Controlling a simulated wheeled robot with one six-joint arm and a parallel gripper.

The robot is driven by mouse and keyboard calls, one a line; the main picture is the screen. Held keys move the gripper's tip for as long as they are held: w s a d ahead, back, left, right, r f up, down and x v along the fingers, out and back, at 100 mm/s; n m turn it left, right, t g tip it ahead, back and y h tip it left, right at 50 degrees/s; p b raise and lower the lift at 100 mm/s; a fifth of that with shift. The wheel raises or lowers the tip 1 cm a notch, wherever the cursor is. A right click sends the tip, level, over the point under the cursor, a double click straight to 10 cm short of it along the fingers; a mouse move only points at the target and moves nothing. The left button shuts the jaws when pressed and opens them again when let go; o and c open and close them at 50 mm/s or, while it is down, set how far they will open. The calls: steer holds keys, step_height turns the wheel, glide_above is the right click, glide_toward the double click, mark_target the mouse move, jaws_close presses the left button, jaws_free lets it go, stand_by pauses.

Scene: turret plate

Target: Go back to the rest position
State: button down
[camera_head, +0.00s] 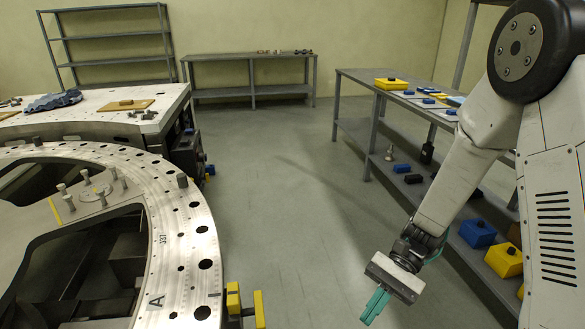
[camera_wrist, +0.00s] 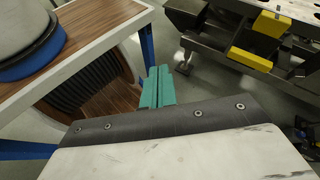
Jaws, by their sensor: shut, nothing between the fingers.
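My gripper (camera_head: 375,306) hangs low over the open floor in the head view, at the end of my arm on the right. Its teal fingers are together with nothing between them, pointing down and a little left. In the wrist view the closed fingers (camera_wrist: 157,88) show at the middle, in front of a wooden-topped table and a cable reel. The gripper is apart from the turret plate (camera_head: 197,262), which lies to its left.
A grey workbench (camera_head: 352,76) with yellow and blue boxes stands at right. A bench (camera_head: 225,57) and empty shelves (camera_head: 108,54) stand at the back. Yellow blocks (camera_head: 233,299) stick out beside the turret plate. The floor (camera_head: 280,190) between is clear. The wooden-topped table (camera_wrist: 100,25) is close to the fingers.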

steer(key=s+d+r+n+t+h, duration=0.3)
steer(key=s+d+r+t+h, duration=0.1)
steer(key=r, duration=0.6)
steer(key=s+d+r+n+t+h, duration=0.4)
steer(key=s+d+r+t+h, duration=0.1)
steer(key=r, duration=0.6)
steer(key=shift+s+d+r+t, duration=0.3)
steer(key=shift+s+d+t, duration=0.55)
steer(key=shift+s, duration=0.2)
steer(key=shift+d, duration=0.1)
